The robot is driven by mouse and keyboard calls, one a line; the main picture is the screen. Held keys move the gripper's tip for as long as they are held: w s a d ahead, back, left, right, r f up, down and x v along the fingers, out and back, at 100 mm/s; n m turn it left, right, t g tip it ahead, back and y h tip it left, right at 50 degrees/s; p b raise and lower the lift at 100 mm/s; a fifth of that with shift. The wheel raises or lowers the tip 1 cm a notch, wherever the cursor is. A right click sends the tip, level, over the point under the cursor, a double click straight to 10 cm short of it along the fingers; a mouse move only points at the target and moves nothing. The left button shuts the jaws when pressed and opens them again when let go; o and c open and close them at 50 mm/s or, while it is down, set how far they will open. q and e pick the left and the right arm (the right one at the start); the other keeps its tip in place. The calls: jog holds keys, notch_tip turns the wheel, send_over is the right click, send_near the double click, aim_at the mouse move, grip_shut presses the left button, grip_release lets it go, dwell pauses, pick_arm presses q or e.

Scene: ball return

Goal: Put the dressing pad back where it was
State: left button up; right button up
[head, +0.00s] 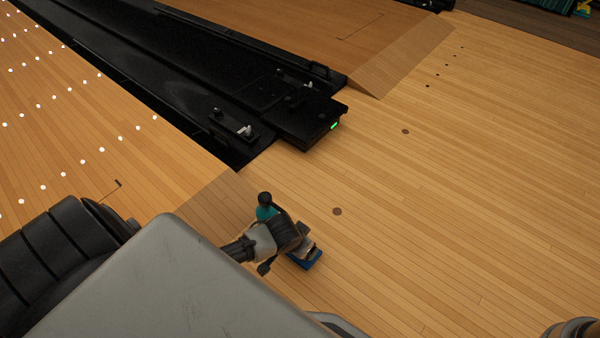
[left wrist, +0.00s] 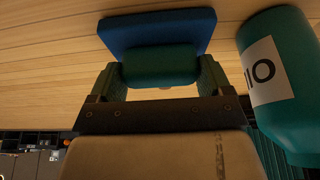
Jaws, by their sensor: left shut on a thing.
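The dressing pad is a blue slab (left wrist: 155,28) with a dark green block on its near side in the left wrist view. My left gripper (left wrist: 158,78) is shut on the green block, one finger on each side of it. In the head view the blue slab (head: 309,261) shows just beyond my left gripper (head: 301,249), over the wooden floor. The gripper and arm hide much of the pad there. I cannot tell whether the slab touches the floor. My right gripper's fingers are not in view.
A black ball return track (head: 200,70) lies behind. Wooden floor to the right is clear.

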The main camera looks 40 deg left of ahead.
pick_arm(q)
jog(key=o, duration=0.7)
jog(key=shift+f, duration=0.15)
jog(key=shift+o, duration=0.2)
